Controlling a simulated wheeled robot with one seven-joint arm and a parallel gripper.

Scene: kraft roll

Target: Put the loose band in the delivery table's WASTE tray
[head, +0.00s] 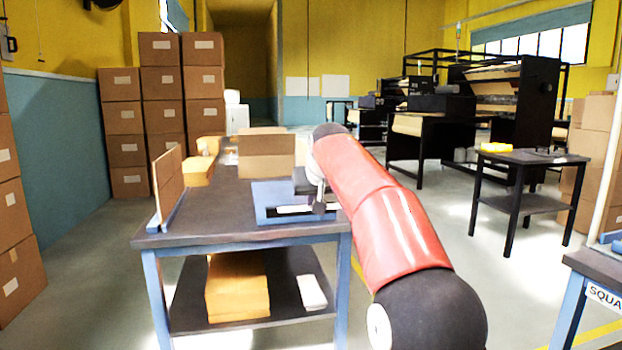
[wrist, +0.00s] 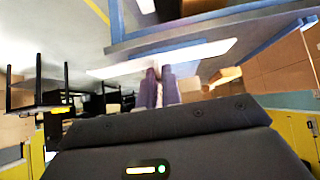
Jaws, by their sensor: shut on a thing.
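My gripper (head: 319,204) is over the front right part of a dark-topped table (head: 215,215) with blue legs. In the wrist view, its two fingers (wrist: 160,74) are shut on a pale, flat strip, which I take for the loose band (wrist: 205,51). The strip sticks out on both sides of the fingers. In the head view a white strip (head: 291,209) shows just left of the fingertips, against a blue tray or mat (head: 266,192). I cannot tell whether it touches the blue surface. No WASTE label is readable, and my arm hides the table's right side.
A dark side table (head: 530,157) is at the right. Another table's sign (head: 604,296) reads "SQUA". Stacked boxes (head: 160,110) line the left.

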